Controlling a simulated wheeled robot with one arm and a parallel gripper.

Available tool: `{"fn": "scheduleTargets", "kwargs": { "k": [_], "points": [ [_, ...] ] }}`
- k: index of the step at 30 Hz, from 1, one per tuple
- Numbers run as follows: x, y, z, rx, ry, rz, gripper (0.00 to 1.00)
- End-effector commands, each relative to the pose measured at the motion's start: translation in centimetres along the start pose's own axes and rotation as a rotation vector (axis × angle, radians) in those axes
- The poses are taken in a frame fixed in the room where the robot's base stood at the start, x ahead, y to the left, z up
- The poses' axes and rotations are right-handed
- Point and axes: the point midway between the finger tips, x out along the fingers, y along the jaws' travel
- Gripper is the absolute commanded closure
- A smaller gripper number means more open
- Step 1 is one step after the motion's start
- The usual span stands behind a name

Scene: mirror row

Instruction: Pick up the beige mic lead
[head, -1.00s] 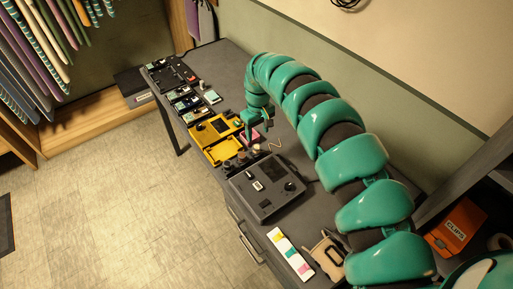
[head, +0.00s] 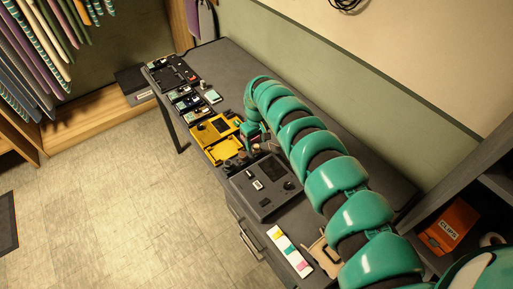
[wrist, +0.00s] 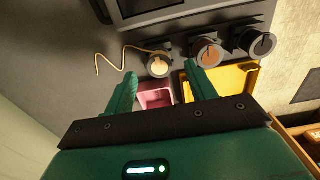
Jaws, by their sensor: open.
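A thin wavy beige lead (wrist: 122,57) lies on the dark table in the wrist view, left of and running up to a dark round holder with a beige top (wrist: 159,66). I cannot tell whether they are joined. My gripper (wrist: 163,88) is open and empty, its teal fingers apart. The beige-topped holder is just beyond the fingertips, and the lead is ahead of the left finger. In the head view my gripper (head: 256,140) is beside the yellow tray, and my arm hides the lead.
Two similar holders with an orange top (wrist: 208,54) and a grey top (wrist: 262,43) stand to the right. A pink tray (wrist: 156,97) and a yellow tray (wrist: 240,76) lie near the fingers. A grey device (head: 265,187) stands close by. The table's back is clear.

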Motion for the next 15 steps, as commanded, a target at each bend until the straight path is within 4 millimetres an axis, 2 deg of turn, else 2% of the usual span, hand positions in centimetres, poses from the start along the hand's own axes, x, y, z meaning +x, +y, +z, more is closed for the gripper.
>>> {"fn": "scheduleTargets", "kwargs": {
  "k": [4, 15],
  "points": [
    [1.6, -0.2, 0.1, 0.000, -0.003, -0.002, 0.44],
    [2.6, 0.0, 0.1, 0.000, -0.002, 0.000, 0.44]
  ]
}}
